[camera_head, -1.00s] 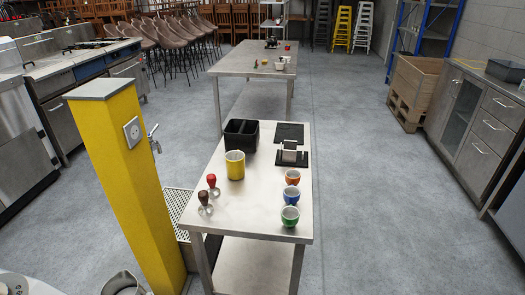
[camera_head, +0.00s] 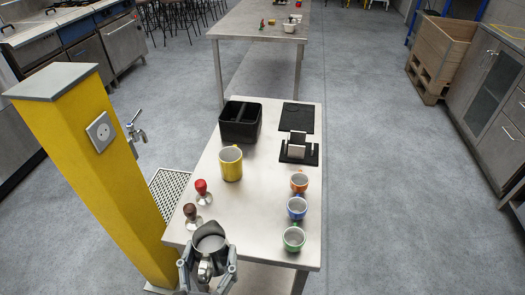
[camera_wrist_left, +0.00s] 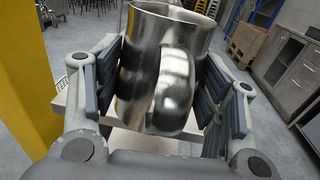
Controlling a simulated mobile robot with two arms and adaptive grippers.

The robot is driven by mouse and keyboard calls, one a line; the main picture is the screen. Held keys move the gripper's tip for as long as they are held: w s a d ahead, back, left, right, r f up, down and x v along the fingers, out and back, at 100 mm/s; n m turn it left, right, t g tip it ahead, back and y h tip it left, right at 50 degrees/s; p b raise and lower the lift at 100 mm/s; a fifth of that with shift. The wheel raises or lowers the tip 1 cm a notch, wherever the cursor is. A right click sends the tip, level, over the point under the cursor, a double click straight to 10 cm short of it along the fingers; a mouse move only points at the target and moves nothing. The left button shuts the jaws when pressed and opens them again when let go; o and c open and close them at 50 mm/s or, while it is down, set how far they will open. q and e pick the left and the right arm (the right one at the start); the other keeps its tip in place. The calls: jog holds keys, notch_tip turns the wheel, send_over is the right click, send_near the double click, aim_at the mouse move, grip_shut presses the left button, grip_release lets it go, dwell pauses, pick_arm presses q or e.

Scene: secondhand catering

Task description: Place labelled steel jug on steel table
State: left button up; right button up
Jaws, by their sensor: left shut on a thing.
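My left gripper (camera_head: 207,270) is shut on a steel jug (camera_head: 209,243) at the near left corner of the steel table (camera_head: 250,205). In the left wrist view the jug (camera_wrist_left: 165,70) stands upright between the two finger pads of the gripper (camera_wrist_left: 160,95). Its handle faces the wrist. I see no label on the side that shows. I cannot tell whether the jug's base touches the table. My right gripper is not in view.
On the table stand a yellow mug (camera_head: 231,165), a red tamper (camera_head: 202,191), a brown tamper (camera_head: 191,215), a black bin (camera_head: 240,122) and orange, blue and green cups (camera_head: 293,238) along the right edge. A yellow post (camera_head: 95,175) rises at left. The table's middle is clear.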

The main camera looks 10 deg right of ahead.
pick_arm(q)
jog(key=shift+m+h, duration=0.4)
jog(key=shift+h, duration=0.4)
jog(key=w+d+f+b, duration=0.1)
jog(key=w+d+f, duration=0.1)
jog(key=w, duration=0.2)
jog(key=w+d+f+b, duration=0.1)
jog(key=w+d+f, duration=0.1)
jog(key=w+f, duration=0.1)
jog(key=w+d+f, duration=0.2)
jog(key=w+f, duration=0.1)
jog(key=w, duration=0.2)
jog(key=shift+w+d+f+b, duration=0.1)
jog(key=shift+w+b, duration=0.1)
jog(key=shift+b, duration=0.2)
jog(key=f+b, duration=0.2)
jog(key=f, duration=0.1)
jog(key=shift+w+d+f, duration=0.1)
jog(key=shift+w+f, duration=0.05)
jog(key=shift+w, duration=0.25)
jog(key=shift+f+b, duration=0.35)
jog(key=shift+b, duration=0.1)
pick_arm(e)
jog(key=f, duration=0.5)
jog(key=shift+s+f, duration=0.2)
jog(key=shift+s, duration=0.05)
pick_arm(q)
jog(key=shift+f, duration=0.1)
